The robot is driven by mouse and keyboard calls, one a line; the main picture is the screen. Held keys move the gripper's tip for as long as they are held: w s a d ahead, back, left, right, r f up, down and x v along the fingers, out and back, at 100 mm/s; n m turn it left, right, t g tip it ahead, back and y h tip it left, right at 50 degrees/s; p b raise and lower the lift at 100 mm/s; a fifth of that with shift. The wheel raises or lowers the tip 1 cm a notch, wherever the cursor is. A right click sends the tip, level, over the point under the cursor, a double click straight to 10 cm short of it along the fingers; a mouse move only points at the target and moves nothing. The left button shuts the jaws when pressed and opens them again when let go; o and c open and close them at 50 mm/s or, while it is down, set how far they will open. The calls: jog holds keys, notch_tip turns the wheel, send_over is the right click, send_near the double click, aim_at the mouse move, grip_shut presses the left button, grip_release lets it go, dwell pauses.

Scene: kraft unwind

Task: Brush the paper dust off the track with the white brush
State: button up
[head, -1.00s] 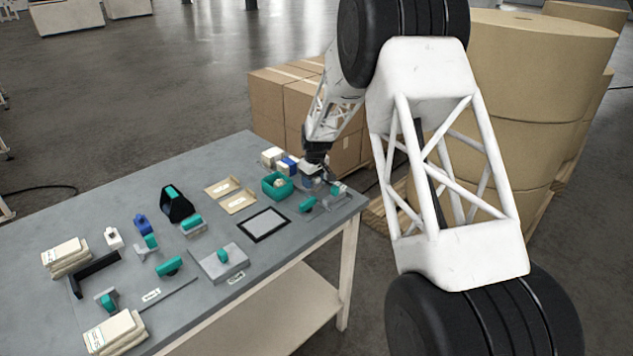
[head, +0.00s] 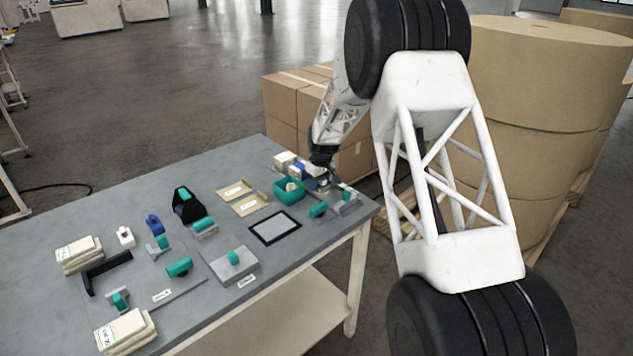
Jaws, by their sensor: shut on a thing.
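My gripper (head: 320,172) is at the far right end of the grey table, just behind and right of a teal bin (head: 289,190). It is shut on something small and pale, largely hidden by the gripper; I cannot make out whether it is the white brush. A grey metal piece lies close under and beside the fingers, and I cannot tell if they touch. A small white object with a knob (head: 125,237) stands at the table's left part; its kind is unclear. I cannot pick out the track or any paper dust at this size.
White blocks (head: 285,159) and a blue piece sit left of my gripper. A teal-handled tool (head: 319,209) and a dark-framed pad (head: 275,228) lie in front. Cardboard boxes (head: 288,103) stand behind the table, large paper rolls (head: 545,110) to the right. Several teal-handled tools occupy the left half.

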aim_at(328, 196)
jog(key=shift+s+d, duration=1.95)
jog(key=shift+s, duration=0.2)
jog(key=shift+s+a, duration=0.15)
jog(key=shift+a, duration=0.05)
jog(key=shift+w+a, duration=0.15)
jog(key=shift+w, duration=0.15)
jog(key=shift+w+a, duration=2.45)
jog(key=shift+s+d, duration=2.7)
jog(key=shift+s, duration=0.05)
jog(key=shift+r, duration=4.2)
jog(key=shift+w, duration=0.1)
